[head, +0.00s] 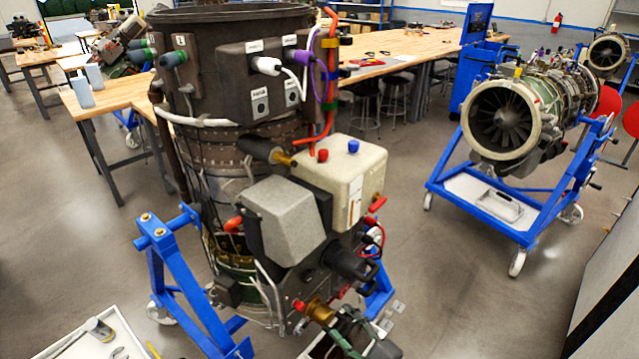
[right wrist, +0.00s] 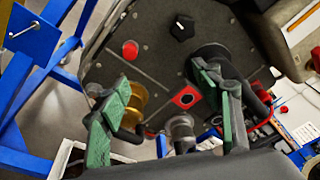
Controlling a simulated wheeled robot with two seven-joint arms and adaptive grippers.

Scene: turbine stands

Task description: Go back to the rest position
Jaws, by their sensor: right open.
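My right gripper (head: 348,328) is at the bottom of the head view, in front of the lower part of the upright turbine engine (head: 255,135). In the right wrist view its two green-padded fingers (right wrist: 160,88) are spread apart, with nothing held between them. A brass fitting (right wrist: 131,103) shows close beside the left finger; I cannot tell whether they touch. A silver fitting (right wrist: 181,130) is seen between the fingers. The dark engine plate (right wrist: 140,62) with red caps is behind them. My left gripper is not in view.
The blue stand (head: 165,262) surrounds the engine's lower part. A white tray (head: 120,330) with tools is at the lower left. Another turbine (head: 500,118) on a wheeled blue stand is at the right. Wooden tables (head: 405,50) stand behind. Floor between the stands is clear.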

